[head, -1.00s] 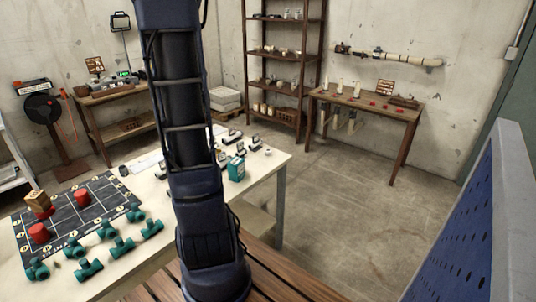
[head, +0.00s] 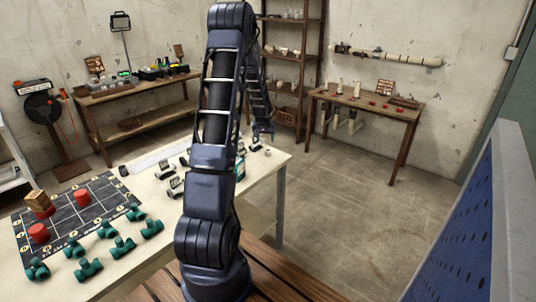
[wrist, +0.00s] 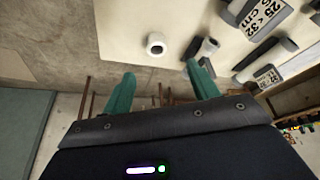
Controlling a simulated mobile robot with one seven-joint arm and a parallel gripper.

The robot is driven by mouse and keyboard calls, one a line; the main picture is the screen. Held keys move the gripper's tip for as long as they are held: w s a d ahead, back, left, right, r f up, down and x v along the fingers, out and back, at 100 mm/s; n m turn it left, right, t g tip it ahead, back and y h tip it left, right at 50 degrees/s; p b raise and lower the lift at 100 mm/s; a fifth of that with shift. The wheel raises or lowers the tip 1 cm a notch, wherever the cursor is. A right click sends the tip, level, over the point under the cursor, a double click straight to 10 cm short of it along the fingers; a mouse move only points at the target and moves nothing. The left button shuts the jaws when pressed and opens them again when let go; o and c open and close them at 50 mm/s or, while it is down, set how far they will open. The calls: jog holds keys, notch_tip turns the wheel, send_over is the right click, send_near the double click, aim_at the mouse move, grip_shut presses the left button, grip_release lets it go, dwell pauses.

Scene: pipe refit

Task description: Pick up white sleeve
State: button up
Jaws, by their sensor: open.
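The white sleeve (wrist: 156,44) is a short, hollow white ring or tube on the pale tabletop, close to the table's edge. It shows small in the head view (head: 267,151), near the table's far right corner. My gripper (wrist: 160,74) has two teal fingers, spread apart and empty. The sleeve appears between and beyond the fingertips, not touching either. In the head view my gripper (head: 262,136) hangs over the far end of the table, just above the sleeve; its fingers are too small to make out there.
Grey fittings with printed tags (wrist: 262,14) stand close to the sleeve; one dark grey fitting (wrist: 207,47) is close to a finger. Teal pipe fittings (head: 122,247) and a dark mat (head: 62,218) with red pieces occupy the table's near left. Floor right of the table is clear.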

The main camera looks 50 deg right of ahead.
send_near(268, 150)
notch_tip(268, 150, down, 3)
jog(key=shift+w+f, duration=0.1)
jog(key=shift+w, duration=0.05)
jog(key=shift+s+x, duration=0.2)
jog(key=shift+x, duration=2.35)
jog(key=shift+d, duration=0.15)
jog(key=c, duration=1.1)
